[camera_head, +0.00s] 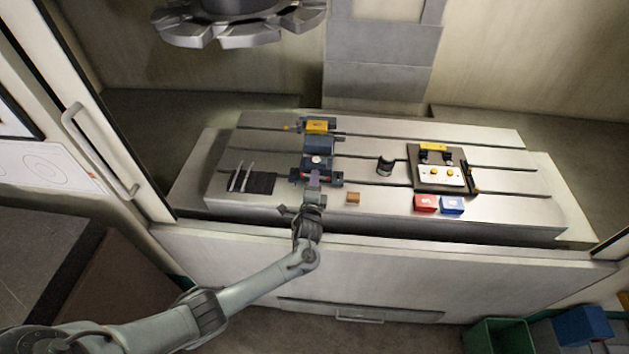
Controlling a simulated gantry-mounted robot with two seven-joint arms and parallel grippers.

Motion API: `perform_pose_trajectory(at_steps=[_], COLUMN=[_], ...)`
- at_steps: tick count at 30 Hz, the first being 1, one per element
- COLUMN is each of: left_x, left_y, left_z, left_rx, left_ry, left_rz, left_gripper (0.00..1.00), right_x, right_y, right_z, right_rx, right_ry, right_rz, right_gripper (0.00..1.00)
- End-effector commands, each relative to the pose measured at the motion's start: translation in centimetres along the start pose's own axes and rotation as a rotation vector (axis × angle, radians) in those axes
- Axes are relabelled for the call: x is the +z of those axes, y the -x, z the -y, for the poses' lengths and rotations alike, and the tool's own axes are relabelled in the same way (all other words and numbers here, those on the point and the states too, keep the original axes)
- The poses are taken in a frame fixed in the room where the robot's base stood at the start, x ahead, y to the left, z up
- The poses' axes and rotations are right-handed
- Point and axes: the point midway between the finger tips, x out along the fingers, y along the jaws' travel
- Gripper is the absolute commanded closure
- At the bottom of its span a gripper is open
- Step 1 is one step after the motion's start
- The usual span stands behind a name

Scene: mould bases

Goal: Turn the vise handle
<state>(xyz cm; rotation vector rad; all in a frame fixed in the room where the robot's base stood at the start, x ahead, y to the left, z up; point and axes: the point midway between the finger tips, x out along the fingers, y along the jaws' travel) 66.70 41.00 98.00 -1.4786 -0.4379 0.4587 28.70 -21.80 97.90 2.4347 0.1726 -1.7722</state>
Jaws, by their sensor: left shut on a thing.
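The vise (319,145) stands on the slotted machine table, left of its middle, with a yellow block (317,126) at its far end. Its near end, with the handle, faces me. My left gripper (313,187) reaches in from the front and is shut at the near end of the vise, where the handle is. The handle itself is mostly hidden by the gripper, so its angle cannot be told. My right gripper is not in view.
A black rack (251,183) lies left of the vise. Right of it are a small brown block (353,198), a dark round piece (384,167), a fixture plate (427,182), a red block (425,204) and a blue block (452,205). A toolhead (240,25) hangs above.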

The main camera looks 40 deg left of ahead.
Motion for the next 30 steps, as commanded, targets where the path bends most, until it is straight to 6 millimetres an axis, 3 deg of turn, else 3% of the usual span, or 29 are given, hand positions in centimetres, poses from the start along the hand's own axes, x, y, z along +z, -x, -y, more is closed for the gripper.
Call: perform_pose_trajectory(at_steps=[9,10,15,25,30], left_x=[0.0,0.0,0.0,0.0,0.0], left_y=[0.0,0.0,0.0,0.2,1.8], left_z=[-0.1,-0.1,-0.1,0.0,0.0], left_rx=[0.002,0.002,0.001,0.001,0.002], left_ry=[-0.001,-0.001,-0.001,-0.001,0.0], left_rz=[-0.001,-0.001,-0.001,0.0,-0.002], left_gripper=[1.0,0.8,0.56,0.56,0.56], right_x=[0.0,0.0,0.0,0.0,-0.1], right_y=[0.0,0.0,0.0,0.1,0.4], right_z=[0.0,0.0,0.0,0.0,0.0], right_rx=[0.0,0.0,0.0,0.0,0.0], right_ry=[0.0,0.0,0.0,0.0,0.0], right_rz=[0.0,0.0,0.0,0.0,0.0], right_gripper=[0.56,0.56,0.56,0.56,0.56])
